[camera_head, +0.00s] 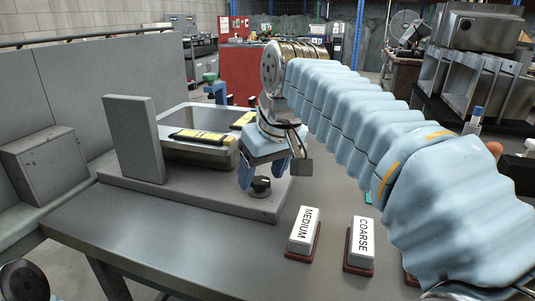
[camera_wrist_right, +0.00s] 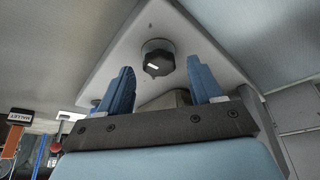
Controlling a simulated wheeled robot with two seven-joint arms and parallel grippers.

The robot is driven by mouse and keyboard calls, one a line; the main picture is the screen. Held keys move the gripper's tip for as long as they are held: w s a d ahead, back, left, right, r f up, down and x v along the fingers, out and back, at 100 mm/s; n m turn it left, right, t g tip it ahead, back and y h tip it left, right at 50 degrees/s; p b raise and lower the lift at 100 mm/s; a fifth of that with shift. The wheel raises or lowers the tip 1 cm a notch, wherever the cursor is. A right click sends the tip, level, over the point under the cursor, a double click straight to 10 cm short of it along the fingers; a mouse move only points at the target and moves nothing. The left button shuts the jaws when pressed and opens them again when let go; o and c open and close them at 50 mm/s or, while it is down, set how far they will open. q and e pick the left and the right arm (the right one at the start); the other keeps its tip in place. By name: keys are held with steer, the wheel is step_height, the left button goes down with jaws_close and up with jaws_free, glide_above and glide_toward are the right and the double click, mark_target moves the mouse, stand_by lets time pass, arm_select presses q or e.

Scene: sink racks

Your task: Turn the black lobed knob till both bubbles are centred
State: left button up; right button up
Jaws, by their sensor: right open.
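The black lobed knob (camera_head: 262,186) sits on the grey base plate (camera_head: 215,200), near its front right corner. In the wrist view the knob (camera_wrist_right: 158,55) has a white mark on it. My right gripper (camera_head: 271,178) is open, with its blue fingers on either side of the knob. In the wrist view the knob appears just beyond the gap between the fingertips (camera_wrist_right: 160,68); I cannot tell whether they touch it. My left gripper is not in view.
A grey upright block (camera_head: 133,138) stands on the left of the base plate. Blocks labelled MEDIUM (camera_head: 304,228) and COARSE (camera_head: 361,242) stand on the bench at front right. The bench top (camera_head: 150,230) is clear at front left.

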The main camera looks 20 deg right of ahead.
steer(key=v, duration=1.3)
steer(key=shift+s+d, duration=0.1)
